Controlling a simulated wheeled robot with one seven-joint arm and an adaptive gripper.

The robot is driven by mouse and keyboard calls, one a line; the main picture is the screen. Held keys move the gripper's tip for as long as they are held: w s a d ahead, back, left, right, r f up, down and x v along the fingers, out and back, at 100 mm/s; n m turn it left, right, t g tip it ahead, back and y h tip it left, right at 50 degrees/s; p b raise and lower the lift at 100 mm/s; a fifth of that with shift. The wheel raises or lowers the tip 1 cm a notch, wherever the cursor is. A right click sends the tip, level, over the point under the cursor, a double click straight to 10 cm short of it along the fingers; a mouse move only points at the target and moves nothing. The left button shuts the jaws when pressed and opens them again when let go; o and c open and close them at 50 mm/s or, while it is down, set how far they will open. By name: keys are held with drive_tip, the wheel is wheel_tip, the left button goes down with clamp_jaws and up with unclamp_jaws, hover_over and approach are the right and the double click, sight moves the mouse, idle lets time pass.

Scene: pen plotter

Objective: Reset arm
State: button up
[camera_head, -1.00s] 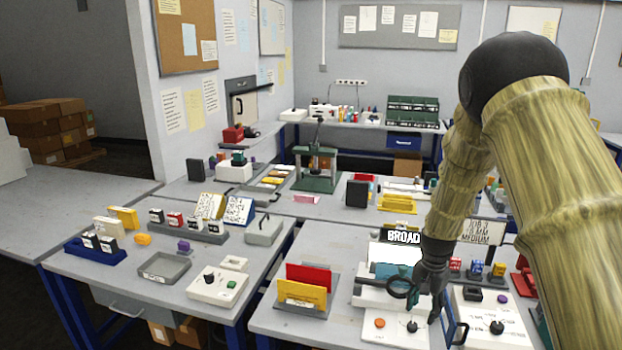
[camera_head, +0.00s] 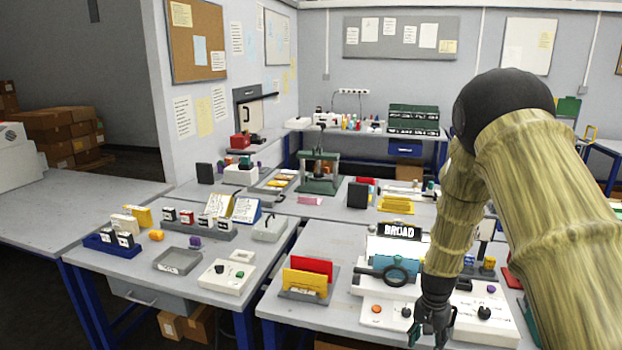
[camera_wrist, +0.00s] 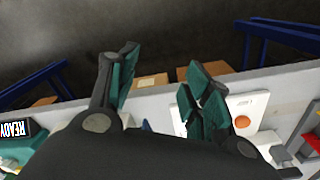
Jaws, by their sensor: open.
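My gripper (camera_head: 432,338) hangs at the front edge of the right-hand table (camera_head: 283,312), at the lower end of my arm. In the wrist view my gripper (camera_wrist: 158,92) shows its two green-padded fingers spread apart with nothing between them. Behind it stands the white plotter station with a black BROAD sign (camera_head: 399,231) and a dark ring-shaped magnifier (camera_head: 396,274). A white control panel with an orange button (camera_head: 376,309) lies just left of the gripper. The wrist view also shows a white panel with an orange button (camera_wrist: 242,122) close to the right finger.
A holder with a red card (camera_head: 311,267) and a yellow card (camera_head: 304,283) stands left of the station. A grey tray (camera_head: 178,261) lies on the left table. A white box with a black knob (camera_head: 484,313) is right of the gripper. Floor shows before the table.

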drive_tip(key=s+a+f+n, duration=0.2)
drive_tip(key=s+f+n, duration=0.1)
drive_tip(key=s+f, duration=0.9)
drive_tip(key=s+a+f+n, duration=0.2)
drive_tip(key=s, duration=0.8)
drive_tip(key=s+a+f+n, duration=0.1)
drive_tip(key=s+a+f, duration=0.1)
drive_tip(key=s, duration=0.8)
drive_tip(key=s+a+f+n, duration=0.2)
drive_tip(key=s+f, duration=0.2)
drive_tip(key=s, duration=0.6)
drive_tip(key=shift+s+a+n, duration=0.3)
drive_tip(key=shift+a, duration=0.1)
